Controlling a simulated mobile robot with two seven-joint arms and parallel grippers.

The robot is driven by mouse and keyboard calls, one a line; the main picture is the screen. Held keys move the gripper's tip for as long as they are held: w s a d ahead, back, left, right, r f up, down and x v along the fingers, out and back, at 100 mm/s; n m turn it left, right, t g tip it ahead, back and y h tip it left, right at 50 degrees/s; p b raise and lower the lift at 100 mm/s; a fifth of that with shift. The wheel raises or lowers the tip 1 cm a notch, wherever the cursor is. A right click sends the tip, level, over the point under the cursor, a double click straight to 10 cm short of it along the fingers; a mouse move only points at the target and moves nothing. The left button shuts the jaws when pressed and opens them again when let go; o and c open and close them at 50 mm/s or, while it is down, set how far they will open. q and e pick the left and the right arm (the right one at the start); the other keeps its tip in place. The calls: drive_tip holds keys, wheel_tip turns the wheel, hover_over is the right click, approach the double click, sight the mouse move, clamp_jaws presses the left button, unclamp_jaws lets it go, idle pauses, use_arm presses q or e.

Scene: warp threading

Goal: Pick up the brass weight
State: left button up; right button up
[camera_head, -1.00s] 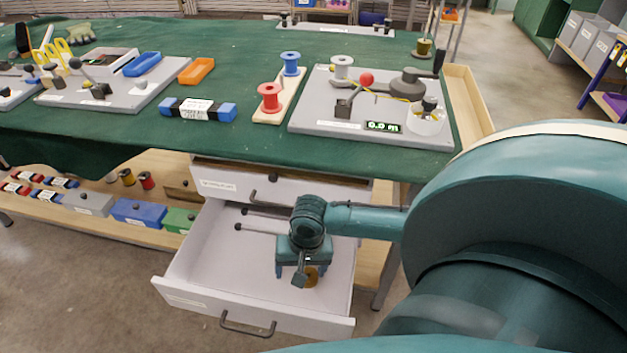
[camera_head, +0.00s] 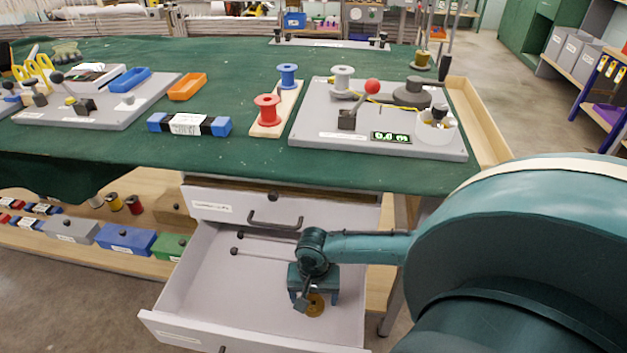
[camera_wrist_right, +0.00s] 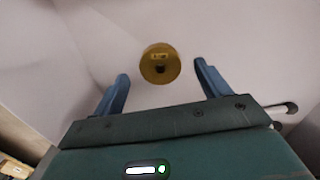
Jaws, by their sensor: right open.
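The brass weight (camera_head: 314,305) is a round gold disc on the floor of the open white drawer, partly hidden by my right gripper in the head view. The right wrist view shows the whole disc (camera_wrist_right: 160,64), with a dark centre and a small marking. My right gripper (camera_head: 313,294) points down into the drawer over the weight. In the right wrist view its two blue fingers (camera_wrist_right: 162,84) are spread apart, with the weight beyond and between their tips. Nothing is held. My left gripper is not in view.
The open drawer (camera_head: 190,290) has side walls and a front panel around the gripper. Two dark-ended rods (camera_head: 262,253) lie at its back left. A closed drawer (camera_head: 225,206) sits above, beneath the green-topped bench (camera_head: 240,160). The drawer's left floor is clear.

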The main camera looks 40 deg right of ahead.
wheel_tip(320, 180, down, 2)
drive_tip(key=shift+f, duration=0.2)
drive_tip(key=c, duration=1.2)
